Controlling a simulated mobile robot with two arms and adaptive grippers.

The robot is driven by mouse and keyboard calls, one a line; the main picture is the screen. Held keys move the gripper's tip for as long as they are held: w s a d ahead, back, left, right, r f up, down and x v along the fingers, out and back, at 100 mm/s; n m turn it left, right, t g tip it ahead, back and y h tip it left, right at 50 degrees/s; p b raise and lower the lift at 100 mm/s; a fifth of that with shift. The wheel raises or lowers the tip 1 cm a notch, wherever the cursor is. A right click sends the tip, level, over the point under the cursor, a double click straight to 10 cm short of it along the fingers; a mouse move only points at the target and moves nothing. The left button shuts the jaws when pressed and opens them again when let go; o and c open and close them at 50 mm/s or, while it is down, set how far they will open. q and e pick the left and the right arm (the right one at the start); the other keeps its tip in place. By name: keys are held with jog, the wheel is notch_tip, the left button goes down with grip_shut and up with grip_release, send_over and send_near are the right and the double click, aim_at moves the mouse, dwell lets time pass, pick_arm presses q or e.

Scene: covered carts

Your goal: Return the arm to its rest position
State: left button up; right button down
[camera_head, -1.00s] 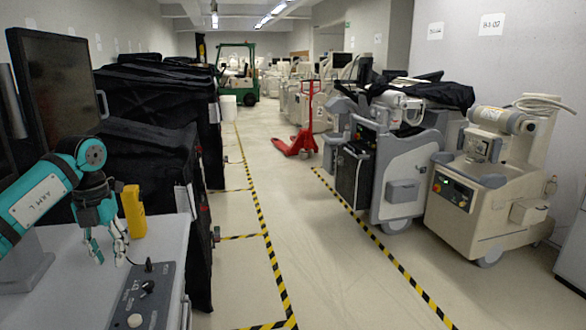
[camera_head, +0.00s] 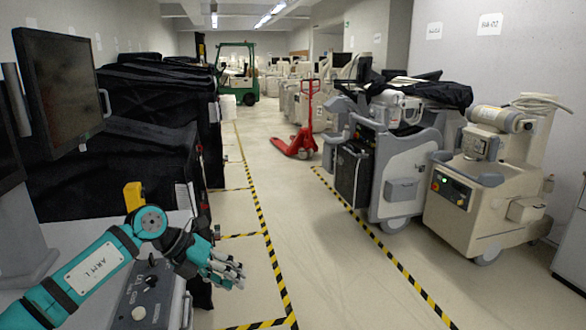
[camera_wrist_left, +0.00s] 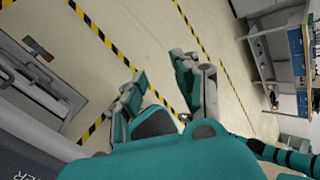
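My left arm, teal and marked "ARM L", reaches in from the lower left of the head view. Its gripper (camera_head: 228,272) hangs past the right edge of the grey cart top, above the floor. In the left wrist view the two fingers of the left gripper (camera_wrist_left: 165,100) stand apart, with only floor and striped tape between them. It holds nothing. My right gripper is in neither view.
A grey cart top (camera_head: 20,296) carries a control box (camera_head: 140,300), a monitor (camera_head: 62,90) and a yellow object (camera_head: 133,195), partly behind my arm. Black-covered carts (camera_head: 150,130) stand behind. The taped aisle (camera_head: 300,220) is clear up to a red pallet jack (camera_head: 297,146).

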pick_arm(q)
jog(key=s+d+r+n+t+h, duration=0.1)
jog(key=s+d+r+t+h, duration=0.1)
jog(key=d+h, duration=0.35)
jog(key=s+d+r+n+t+h, duration=0.1)
jog(key=s+d+r+n+h, duration=0.15)
jog(key=d, duration=0.65)
jog(key=s+a+f+n+t+y, duration=0.1)
jog(key=a+f+n+t+y, duration=0.1)
jog(key=a+n+t+y, duration=0.7)
jog(key=a+f+n+t+y, duration=0.25)
jog(key=n+t, duration=0.25)
jog(key=n, duration=0.8)
jog(key=s+a+f+n+g+y, duration=0.4)
jog(key=s+a+f+n+y, duration=0.15)
jog(key=f, duration=0.35)
jog(key=s+a+f+n+g, duration=0.1)
jog(key=s+f+g, duration=0.3)
jog(key=s, duration=0.5)
jog(key=s+a+f+n+g+h, duration=0.1)
jog(key=s+a+f+n+g, duration=0.1)
jog(key=s+f+g, duration=0.45)
jog(key=s+a+f+n+g, duration=0.1)
jog(key=s+f, duration=0.2)
jog(key=s, duration=0.7)
notch_tip(320, 180, down, 26)
jog(key=s+g, duration=0.2)
jog(key=s+a+f, duration=0.3)
jog(key=s+f, duration=1.3)
jog(key=shift+g, duration=0.35)
